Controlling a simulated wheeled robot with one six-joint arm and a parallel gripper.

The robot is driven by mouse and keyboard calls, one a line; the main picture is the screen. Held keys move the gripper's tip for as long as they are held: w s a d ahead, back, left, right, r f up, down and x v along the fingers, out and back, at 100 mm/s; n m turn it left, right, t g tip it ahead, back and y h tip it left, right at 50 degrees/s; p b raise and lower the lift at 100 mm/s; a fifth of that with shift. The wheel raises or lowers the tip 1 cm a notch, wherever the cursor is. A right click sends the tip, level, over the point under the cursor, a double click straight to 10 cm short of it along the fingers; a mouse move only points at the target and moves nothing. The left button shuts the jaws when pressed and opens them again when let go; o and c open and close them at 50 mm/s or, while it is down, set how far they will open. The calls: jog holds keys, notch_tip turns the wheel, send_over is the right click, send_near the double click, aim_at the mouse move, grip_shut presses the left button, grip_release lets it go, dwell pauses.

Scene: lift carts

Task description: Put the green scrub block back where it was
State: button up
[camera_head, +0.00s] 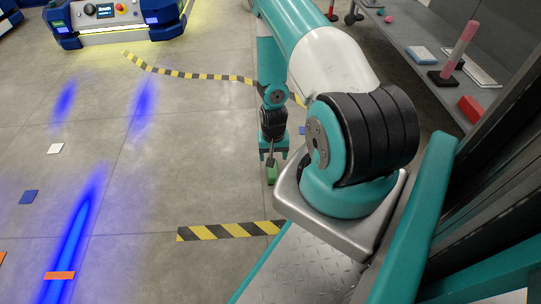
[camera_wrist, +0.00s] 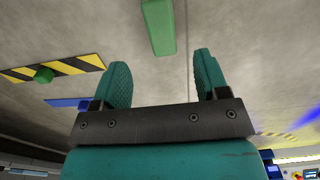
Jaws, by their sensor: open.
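The green scrub block (camera_head: 271,174) appears to lie on the grey floor, just below my gripper (camera_head: 271,158) in the head view. In the wrist view the green block (camera_wrist: 159,26) shows at the top middle, cut off by the picture edge. My gripper (camera_wrist: 160,62) is open there, with its two teal fingers apart and nothing between them. The block lies beyond the fingertips, roughly in line with the gap, and looks apart from them. The block's far end is hidden in the wrist view.
Yellow-black tape (camera_head: 230,231) marks the floor. Orange (camera_head: 59,275), blue (camera_head: 29,197) and white (camera_head: 56,149) flat pieces lie at left. A blue cart (camera_head: 115,22) stands at the back left. A grey shelf at right holds a red block (camera_head: 472,109) and a pink-topped post (camera_head: 460,48).

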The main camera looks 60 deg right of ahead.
jog(key=w+a+r+n+y, duration=0.1)
jog(key=w+a+r+n, duration=0.15)
jog(key=a+r, duration=0.4)
jog(key=w+a+r+n+t, duration=0.15)
jog(key=w+a+r, duration=0.25)
jog(key=r, duration=0.6)
jog(key=w+a+r+n+y, duration=0.1)
jog(key=w+a+r+n, duration=0.1)
jog(key=w+a+r, duration=0.45)
jog(key=s+a+r+n+y, duration=0.1)
jog(key=s+a+r+n, duration=0.2)
jog(key=s+a+r, duration=0.3)
jog(key=s+a+r+n, duration=0.35)
jog(key=a+r, duration=0.25)
jog(key=r, duration=0.3)
jog(key=s+a+r+n, duration=0.2)
jog(key=s+r, duration=0.1)
jog(key=s, duration=0.3)
jog(key=s+a+r+n+g+y, duration=0.1)
jog(key=s+a+r+n, duration=0.1)
jog(key=s, duration=0.5)
notch_tip(320, 180, up, 2)
jog(key=shift+a+n, duration=0.35)
jog(key=shift+a, duration=0.5)
jog(key=shift+r+g, duration=0.1)
jog(key=shift+g, duration=0.15)
